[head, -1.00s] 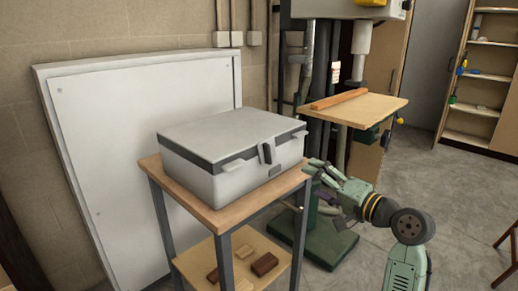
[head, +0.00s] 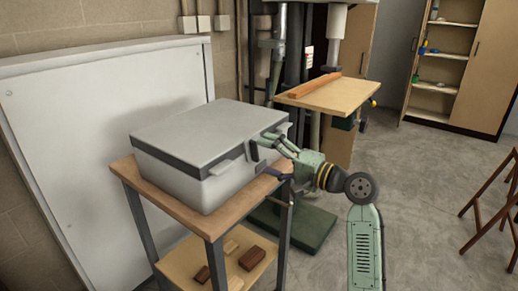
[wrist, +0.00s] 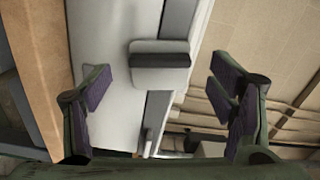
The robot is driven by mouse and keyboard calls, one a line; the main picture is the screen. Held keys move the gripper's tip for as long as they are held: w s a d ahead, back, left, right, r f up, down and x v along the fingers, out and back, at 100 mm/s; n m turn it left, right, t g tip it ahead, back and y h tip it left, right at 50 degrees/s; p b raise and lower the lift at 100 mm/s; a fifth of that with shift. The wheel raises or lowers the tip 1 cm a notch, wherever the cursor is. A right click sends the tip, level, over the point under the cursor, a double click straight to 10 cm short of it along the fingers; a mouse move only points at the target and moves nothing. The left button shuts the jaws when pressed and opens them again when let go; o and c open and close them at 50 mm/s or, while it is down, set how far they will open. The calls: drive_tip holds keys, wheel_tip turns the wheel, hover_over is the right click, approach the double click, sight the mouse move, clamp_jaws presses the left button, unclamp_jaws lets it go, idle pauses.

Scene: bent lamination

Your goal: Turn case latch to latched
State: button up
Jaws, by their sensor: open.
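A light grey case (head: 195,150) with a dark band under its lid stands closed on a small wooden-topped table. A dark upright latch piece (head: 254,151) shows on its front, partly hidden by my gripper. In the wrist view, a latch piece (wrist: 160,66), grey with a dark strip, stands out across the band, ahead of and between my fingers. My gripper (head: 268,147) is at the front of the case, to the right of the dark piece. The wrist view shows its fingers (wrist: 165,92) wide apart, with nothing held; contact is not visible.
The table (head: 222,222) has a lower shelf with several wooden blocks (head: 250,258). A white panel (head: 110,100) leans on the wall behind. A drill press table (head: 330,95) stands behind and right of the case. Floor to the right is open, with a wooden stand (head: 490,200).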

sight(258, 153)
drive_tip(key=shift+p+x, duration=0.3)
drive_tip(key=shift+x, duration=1.3)
drive_tip(key=c, duration=1.1)
drive_tip(key=shift+c, duration=0.2)
